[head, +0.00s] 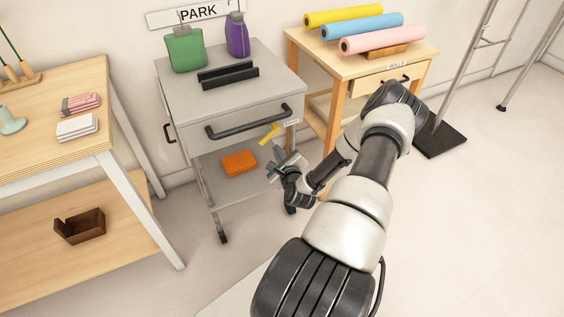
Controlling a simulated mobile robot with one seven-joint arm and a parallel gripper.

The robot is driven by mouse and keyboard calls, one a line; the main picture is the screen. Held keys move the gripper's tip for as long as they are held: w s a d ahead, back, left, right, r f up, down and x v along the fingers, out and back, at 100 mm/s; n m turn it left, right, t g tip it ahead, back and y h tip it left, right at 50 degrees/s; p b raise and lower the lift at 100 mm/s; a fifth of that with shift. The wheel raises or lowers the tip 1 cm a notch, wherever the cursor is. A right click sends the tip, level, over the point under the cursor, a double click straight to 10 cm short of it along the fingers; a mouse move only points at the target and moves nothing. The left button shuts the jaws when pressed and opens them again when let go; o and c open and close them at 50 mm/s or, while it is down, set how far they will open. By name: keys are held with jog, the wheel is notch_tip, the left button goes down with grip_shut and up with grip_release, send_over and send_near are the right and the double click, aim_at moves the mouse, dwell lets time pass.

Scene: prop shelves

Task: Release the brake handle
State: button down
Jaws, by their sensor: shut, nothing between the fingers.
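A grey metal cart (172,96) stands against the wall under a PARK sign. A small yellow lever (269,134), which looks like the brake handle, sticks out at the cart's front right, just below its top. It slants down to the left. A small white label (291,122) sits beside it, too small to read surely. My gripper (277,165) is shut and empty, a little below the yellow lever and in front of the cart. A gap shows between them in this view; their depth apart is hard to tell.
A black bar handle (248,122) runs along the cart's front. An orange block (239,163) lies on its lower shelf. Green (186,50) and purple (237,36) bottles stand on top. A wooden table (62,110) is left; a wooden stand (318,50) is right.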

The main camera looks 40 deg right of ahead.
aim_at(268, 135)
jog(key=shift+w+a+r, duration=0.15)
jog(key=shift+a+r, duration=0.45)
jog(key=shift+r, duration=0.25)
jog(key=shift+w+a+r, duration=0.1)
jog(key=shift+a+r, duration=0.45)
jog(key=shift+r, duration=0.25)
jog(key=shift+a+r, duration=0.1)
